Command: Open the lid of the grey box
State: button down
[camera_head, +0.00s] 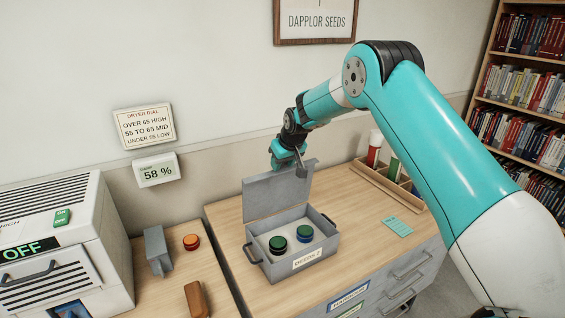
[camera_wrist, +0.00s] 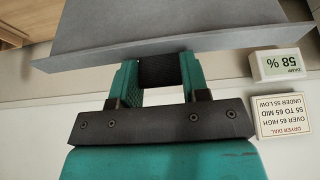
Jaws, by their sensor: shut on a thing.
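The grey box (camera_head: 281,266) stands on the wooden cabinet top, with a handle at each side and a label on its front. Its lid (camera_head: 270,193) stands raised, roughly upright, at the back of the box. In the wrist view, my gripper (camera_wrist: 157,74) is shut on a dark tab at the edge of the lid (camera_wrist: 155,28).
A dryer (camera_head: 65,250) reading OFF stands at the left. Beside it are a grey block (camera_head: 158,250), an orange knob-like item (camera_head: 191,242) and a brown block (camera_head: 196,300). A wooden rack (camera_head: 388,182) with coloured tubes and a teal card (camera_head: 397,226) lie right of the box.

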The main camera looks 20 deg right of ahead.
jog(key=shift+r, duration=0.1)
jog(key=c, duration=0.6)
grip_release()
jog(key=b+v, duration=0.5)
jog(key=v, duration=1.2)
jog(key=shift+r, duration=0.2)
